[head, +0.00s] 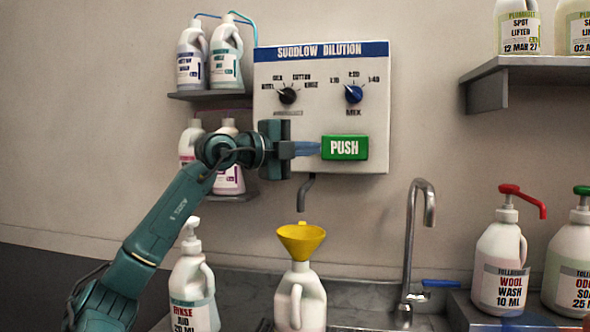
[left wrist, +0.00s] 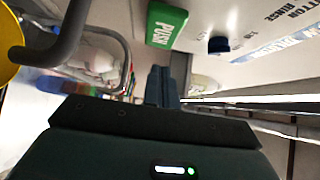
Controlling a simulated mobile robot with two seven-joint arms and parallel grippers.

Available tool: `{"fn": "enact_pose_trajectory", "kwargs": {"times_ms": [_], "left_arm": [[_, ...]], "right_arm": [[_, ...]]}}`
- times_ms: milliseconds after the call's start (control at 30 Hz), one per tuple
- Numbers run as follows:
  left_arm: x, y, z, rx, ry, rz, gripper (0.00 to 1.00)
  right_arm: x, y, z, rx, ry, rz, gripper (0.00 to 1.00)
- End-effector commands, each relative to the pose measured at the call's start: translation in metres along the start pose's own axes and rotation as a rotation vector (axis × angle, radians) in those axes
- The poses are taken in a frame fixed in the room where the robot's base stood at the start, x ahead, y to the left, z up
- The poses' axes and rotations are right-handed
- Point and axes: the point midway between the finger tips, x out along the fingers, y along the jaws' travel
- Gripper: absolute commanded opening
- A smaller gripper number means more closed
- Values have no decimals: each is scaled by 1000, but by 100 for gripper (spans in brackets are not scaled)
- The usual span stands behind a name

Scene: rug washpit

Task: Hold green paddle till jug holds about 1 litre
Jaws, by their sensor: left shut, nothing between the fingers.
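The green paddle (head: 345,147), marked PUSH, is on the front of the white dilution panel (head: 322,110). It also shows in the left wrist view (left wrist: 166,24). My left gripper (head: 316,149) is shut and empty, its fingertips at the paddle's left edge in the head view. In the left wrist view, a small gap shows between the fingertips (left wrist: 160,72) and the paddle; I cannot tell contact. The white jug (head: 300,298) stands under the grey spout (head: 305,193) with a yellow funnel (head: 300,240) in its neck. No stream shows, and its level is unclear. My right gripper is out of view.
The panel has a black dial (head: 287,96) and a blue dial (head: 354,94). A pump bottle (head: 192,285) stands left of the jug. A metal tap (head: 418,240) and a red-pump bottle (head: 501,262) are to the right. Bottles stand on shelves left of the panel.

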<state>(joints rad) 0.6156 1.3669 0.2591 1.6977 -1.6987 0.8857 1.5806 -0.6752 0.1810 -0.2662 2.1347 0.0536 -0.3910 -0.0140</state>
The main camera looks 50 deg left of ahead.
Motion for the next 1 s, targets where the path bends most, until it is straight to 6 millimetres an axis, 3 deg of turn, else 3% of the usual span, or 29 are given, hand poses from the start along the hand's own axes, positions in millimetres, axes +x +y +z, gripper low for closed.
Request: {"fn": "enact_pose_trajectory", "kwargs": {"times_ms": [33,300,1000], "left_arm": [[-8,6,-1,3,-1,-1,0],[-31,1,-1,2,1,0,0],[-33,-1,-1,1,1,0,0]], "right_arm": [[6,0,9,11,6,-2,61],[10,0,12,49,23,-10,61],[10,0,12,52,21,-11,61]]}}
